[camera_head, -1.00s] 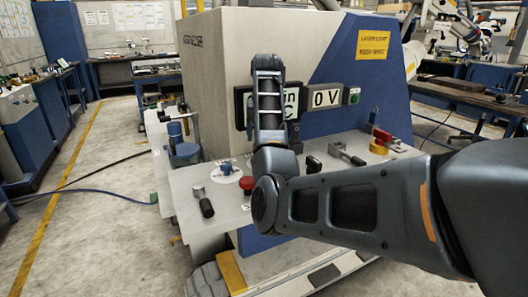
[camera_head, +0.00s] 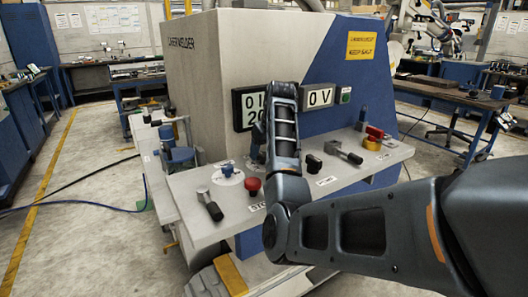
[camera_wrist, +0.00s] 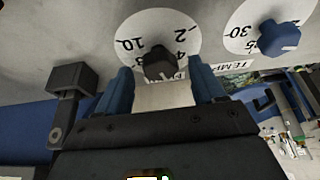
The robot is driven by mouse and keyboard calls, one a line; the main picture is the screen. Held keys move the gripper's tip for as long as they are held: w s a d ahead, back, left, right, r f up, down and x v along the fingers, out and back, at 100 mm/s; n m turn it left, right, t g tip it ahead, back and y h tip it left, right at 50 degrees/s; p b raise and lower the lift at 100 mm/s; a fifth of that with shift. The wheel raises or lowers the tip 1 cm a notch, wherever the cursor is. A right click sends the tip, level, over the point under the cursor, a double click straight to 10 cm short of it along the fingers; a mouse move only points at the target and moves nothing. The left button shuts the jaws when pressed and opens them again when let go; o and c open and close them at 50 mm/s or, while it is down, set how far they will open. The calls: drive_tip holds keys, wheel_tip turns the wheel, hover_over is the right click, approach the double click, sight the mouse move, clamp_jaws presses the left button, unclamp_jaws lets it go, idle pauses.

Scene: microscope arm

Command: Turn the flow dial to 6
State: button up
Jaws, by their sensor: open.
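In the wrist view, a dark knob (camera_wrist: 158,64) sits on a white numbered dial disc (camera_wrist: 185,32). The numbers 10, 2 and 4 can be read; a white mark on the knob is near the 4 side. The dial's own name is not legible. My gripper (camera_wrist: 162,78) is open, its two blue fingers on either side of the knob's near end. I cannot tell whether they touch it. In the head view my arm hides this knob and most of the gripper.
A blue knob (camera_wrist: 278,38) on a TEMP dial is to the right in the wrist view. The display box (camera_head: 247,96) is behind my arm.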

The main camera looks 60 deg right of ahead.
drive_tip(key=shift+w+f, duration=0.15)
drive_tip(key=shift+f, duration=0.2)
drive_tip(key=shift+c, duration=0.4)
drive_tip(key=c, duration=1)
drive_tip(key=shift+r+m+p, duration=0.25)
drive_tip(key=shift+m+p, duration=0.35)
drive_tip(key=shift+p, duration=0.65)
drive_tip(key=shift+w+f+m+g+h+p, duration=0.15)
drive_tip(key=shift+m+g+h+p, duration=0.3)
drive_tip(key=shift+m+p, duration=0.6)
drive_tip(key=o, duration=1.1)
drive_tip(key=shift+f, duration=0.1)
